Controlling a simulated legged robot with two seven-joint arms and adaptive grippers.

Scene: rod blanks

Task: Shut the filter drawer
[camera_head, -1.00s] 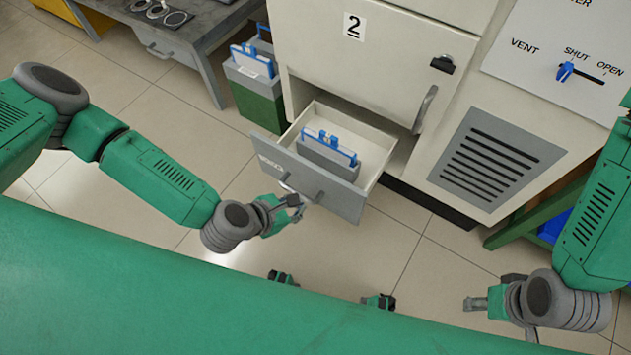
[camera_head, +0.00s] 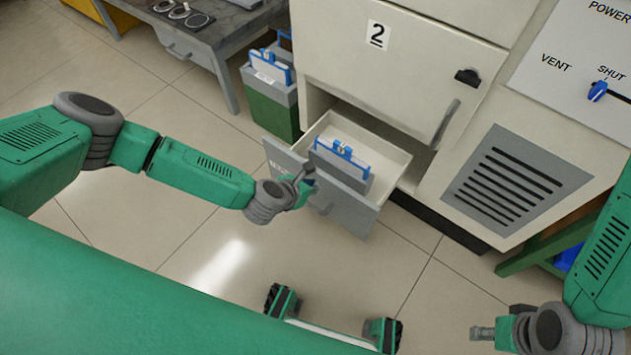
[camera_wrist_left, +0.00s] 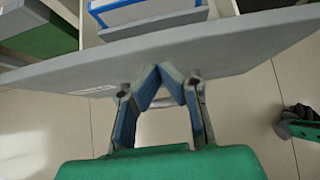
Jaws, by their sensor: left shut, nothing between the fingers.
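The filter drawer (camera_head: 351,212) is open, pulled out low from the white cabinet. Its grey front panel also shows in the left wrist view (camera_wrist_left: 235,45). A grey filter with a blue frame (camera_head: 343,157) stands inside the drawer. My left gripper (camera_head: 305,183) is at the left half of the drawer front. In the left wrist view its fingertips (camera_wrist_left: 160,76) meet with nothing between them, at the panel's face; whether they touch it I cannot tell. The bar handle (camera_wrist_left: 160,103) shows behind the fingers. My right gripper (camera_head: 482,332) is low on the right, away from the drawer.
A green and grey bin (camera_head: 271,106) with blue-framed filters stands left of the drawer. A cabinet door marked 2 (camera_head: 400,70) is above it. A grey vent grille (camera_head: 515,180) is to the right.

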